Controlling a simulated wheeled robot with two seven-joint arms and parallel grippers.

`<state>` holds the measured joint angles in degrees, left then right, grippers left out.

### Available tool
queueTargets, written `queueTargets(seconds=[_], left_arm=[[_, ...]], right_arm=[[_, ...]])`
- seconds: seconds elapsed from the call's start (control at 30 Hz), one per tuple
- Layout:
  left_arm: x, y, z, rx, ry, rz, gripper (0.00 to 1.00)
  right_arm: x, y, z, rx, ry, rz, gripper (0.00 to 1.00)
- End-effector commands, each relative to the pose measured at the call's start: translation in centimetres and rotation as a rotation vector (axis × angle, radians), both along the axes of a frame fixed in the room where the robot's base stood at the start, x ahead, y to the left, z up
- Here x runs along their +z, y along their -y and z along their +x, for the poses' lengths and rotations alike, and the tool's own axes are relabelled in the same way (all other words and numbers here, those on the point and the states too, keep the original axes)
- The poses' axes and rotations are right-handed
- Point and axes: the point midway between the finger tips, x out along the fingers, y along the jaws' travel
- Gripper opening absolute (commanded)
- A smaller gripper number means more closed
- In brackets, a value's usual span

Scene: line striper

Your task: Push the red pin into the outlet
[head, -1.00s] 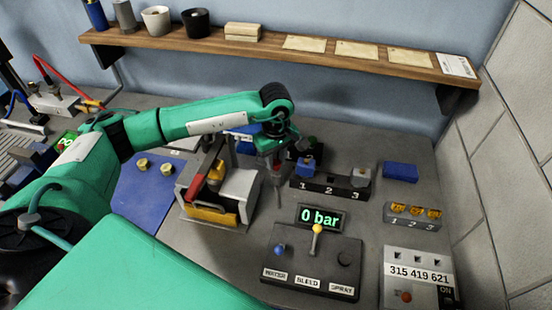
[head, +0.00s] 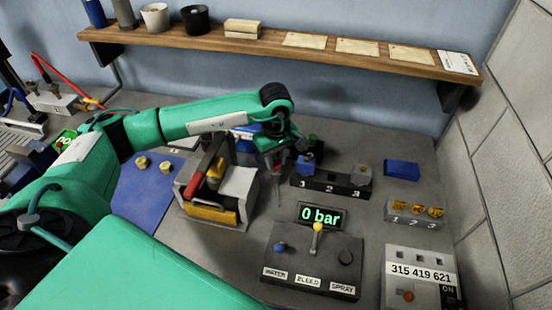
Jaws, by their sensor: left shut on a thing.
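My left gripper (head: 279,172) points down, just right of the small grey machine and left of the numbered black block. By its fingers is a small red patch (head: 281,159), which may be part of a held pin; its outline is mostly hidden. A red cylinder (head: 191,187) sits at the left side of the small machine (head: 238,190), which has a dark upright frame and a yellow front. I cannot tell which opening is the outlet. My right gripper is not in view.
A control panel (head: 290,262) with a yellow-tipped lever and a "0 bar" display (head: 320,215) lies in front. The numbered block (head: 325,187) with blue and grey pieces is right of the gripper. A blue block (head: 401,169) and a shelf (head: 290,52) stand behind.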

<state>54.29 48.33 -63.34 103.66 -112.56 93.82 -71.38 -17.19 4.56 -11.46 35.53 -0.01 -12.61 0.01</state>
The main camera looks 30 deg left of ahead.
Motion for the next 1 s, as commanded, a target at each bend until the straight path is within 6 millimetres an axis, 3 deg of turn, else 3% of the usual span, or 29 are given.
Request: queueTargets(seconds=[0.2, 0.23, 0.33, 0.53, 0.63, 1.0], left_arm=[[-0.60, 0.00, -0.01, 0.000, 0.000, 0.000, 0.06], [-0.49, -0.01, 0.00, 0.000, 0.000, 0.000, 0.30], [-0.45, 0.00, -0.01, 0.000, 0.000, 0.000, 0.49], [-0.45, 0.00, 0.00, 0.000, 0.000, 0.000, 0.51], [-0.46, 0.00, -0.01, 0.000, 0.000, 0.000, 0.66], [-0.17, 0.01, 0.01, 0.000, 0.000, 0.000, 0.66]], right_arm=[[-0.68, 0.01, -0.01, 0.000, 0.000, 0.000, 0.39], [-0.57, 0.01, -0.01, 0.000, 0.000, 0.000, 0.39], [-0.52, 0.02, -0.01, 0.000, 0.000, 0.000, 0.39], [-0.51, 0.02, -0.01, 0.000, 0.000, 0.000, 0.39], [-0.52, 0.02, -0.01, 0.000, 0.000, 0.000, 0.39], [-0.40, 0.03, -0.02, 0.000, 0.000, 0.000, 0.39]])
